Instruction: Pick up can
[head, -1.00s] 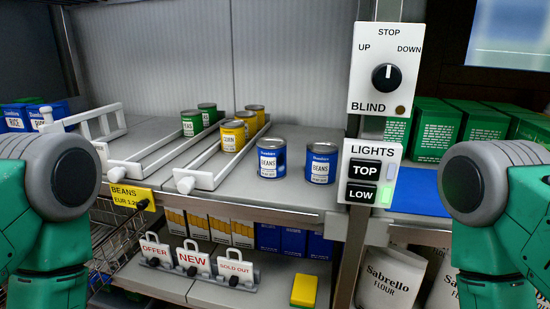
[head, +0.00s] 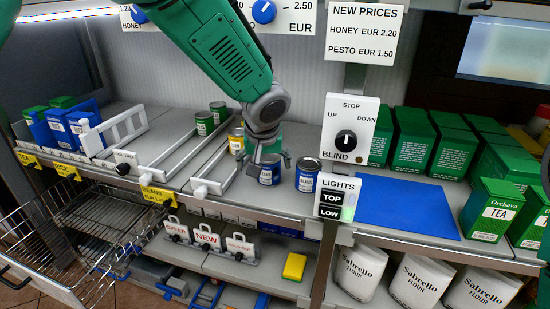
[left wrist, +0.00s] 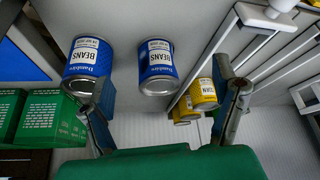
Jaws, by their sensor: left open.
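Two blue beans cans stand upright on the shelf, side by side. The left can (head: 269,175) is partly hidden by my left gripper (head: 268,164), which reaches down from above with fingers spread around or just over it; I cannot tell if they touch it. The right can (head: 308,176) stands just right of the gripper. In the left wrist view, which looks upside down, one beans can (left wrist: 157,68) lies between the open fingers (left wrist: 165,105), and the other can (left wrist: 88,62) is partly behind one finger. My right gripper is not in view.
Yellow corn cans (head: 236,141) and green cans (head: 204,124) stand in white-railed lanes to the left. A switch panel (head: 347,131) and lights panel (head: 335,199) stand to the right, beside a blue mat (head: 402,208). A wire basket (head: 80,235) juts out lower left.

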